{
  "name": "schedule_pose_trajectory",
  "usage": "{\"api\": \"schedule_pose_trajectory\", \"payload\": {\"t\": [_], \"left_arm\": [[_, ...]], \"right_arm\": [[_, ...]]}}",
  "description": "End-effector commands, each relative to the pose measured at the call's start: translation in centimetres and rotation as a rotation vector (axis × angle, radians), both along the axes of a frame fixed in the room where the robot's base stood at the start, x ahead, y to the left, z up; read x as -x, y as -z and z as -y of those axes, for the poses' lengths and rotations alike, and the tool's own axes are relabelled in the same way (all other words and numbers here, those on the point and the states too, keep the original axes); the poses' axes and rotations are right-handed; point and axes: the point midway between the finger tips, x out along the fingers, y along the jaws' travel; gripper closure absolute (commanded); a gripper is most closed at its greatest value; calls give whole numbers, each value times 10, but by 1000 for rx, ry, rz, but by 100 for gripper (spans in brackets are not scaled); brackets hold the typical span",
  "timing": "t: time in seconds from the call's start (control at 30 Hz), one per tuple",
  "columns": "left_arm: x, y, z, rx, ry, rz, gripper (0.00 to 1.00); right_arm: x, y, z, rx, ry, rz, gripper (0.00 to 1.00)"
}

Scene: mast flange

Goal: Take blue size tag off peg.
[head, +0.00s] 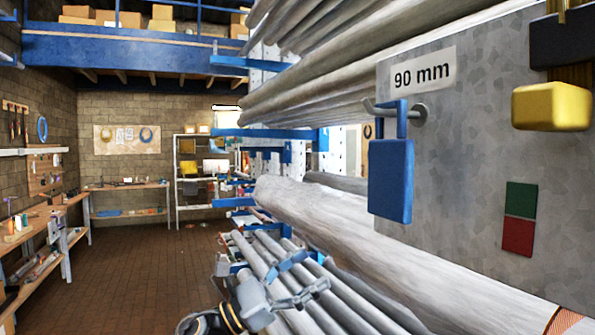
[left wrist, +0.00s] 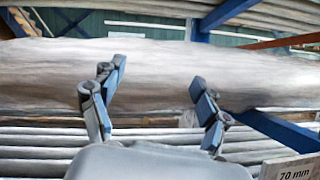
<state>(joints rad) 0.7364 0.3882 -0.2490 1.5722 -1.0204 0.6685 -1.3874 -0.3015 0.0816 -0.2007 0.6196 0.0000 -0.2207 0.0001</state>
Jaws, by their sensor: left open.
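The blue size tag (head: 391,182) hangs upright by its loop on a metal peg (head: 419,113) in the head view. The peg sticks out from a grey metal plate (head: 455,190), beneath a "90 mm" label (head: 421,76). My left gripper (head: 305,275) is open, below and left of the tag and well apart from it, in front of the thin pipes. In the left wrist view the open fingers (left wrist: 158,76) have nothing between them; a thick pale pipe lies behind them, and the tag does not show. My right gripper is not in view.
A thick pipe (head: 330,222) and bundles of thinner pipes lie on the rack close by. A yellow block (head: 551,107) juts out at the plate's right. A "70 mm" label (left wrist: 291,168) shows in the left wrist view. Open brick floor (head: 150,265) lies to the left.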

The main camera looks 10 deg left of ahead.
Motion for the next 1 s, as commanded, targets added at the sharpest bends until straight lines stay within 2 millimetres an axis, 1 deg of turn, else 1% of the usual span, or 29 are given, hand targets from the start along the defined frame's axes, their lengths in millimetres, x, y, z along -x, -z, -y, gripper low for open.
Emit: {"api": "schedule_pose_trajectory", "payload": {"t": [0.03, 0.07, 0.1, 0.17, 0.2, 0.27, 0.3, 0.33, 0.4, 0.5, 0.6, 0.7, 0.87, 1.0], "left_arm": [[23, -37, 10, -103, -12, 169, 25], [37, -55, 16, -170, -24, 273, 25], [57, -77, 24, -266, -44, 419, 25], [90, -107, 36, -417, -85, 661, 25], [114, -125, 43, -528, -120, 840, 25], [152, -149, 52, -709, -192, 1133, 25], [176, -161, 57, -841, -251, 1339, 25], [192, -168, 58, -934, -297, 1481, 25], [221, -180, 59, -1133, -403, 1771, 25], [250, -192, 53, -1372, -544, 2081, 25], [265, -200, 47, -1533, -639, 2259, 25], [271, -203, 45, -1609, -685, 2335, 25], [267, -204, 50, -1620, -690, 2346, 25], [258, -205, 63, -1615, -687, 2346, 25]], "right_arm": [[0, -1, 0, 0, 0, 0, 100], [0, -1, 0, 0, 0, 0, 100], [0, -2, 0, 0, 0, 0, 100], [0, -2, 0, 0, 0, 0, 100], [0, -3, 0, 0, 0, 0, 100], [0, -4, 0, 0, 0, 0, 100], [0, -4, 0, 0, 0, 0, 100], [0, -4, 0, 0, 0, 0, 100], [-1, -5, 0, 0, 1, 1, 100], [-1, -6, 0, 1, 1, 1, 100], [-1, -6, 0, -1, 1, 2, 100], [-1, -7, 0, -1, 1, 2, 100], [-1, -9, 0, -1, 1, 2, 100], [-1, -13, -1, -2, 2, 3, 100]]}}
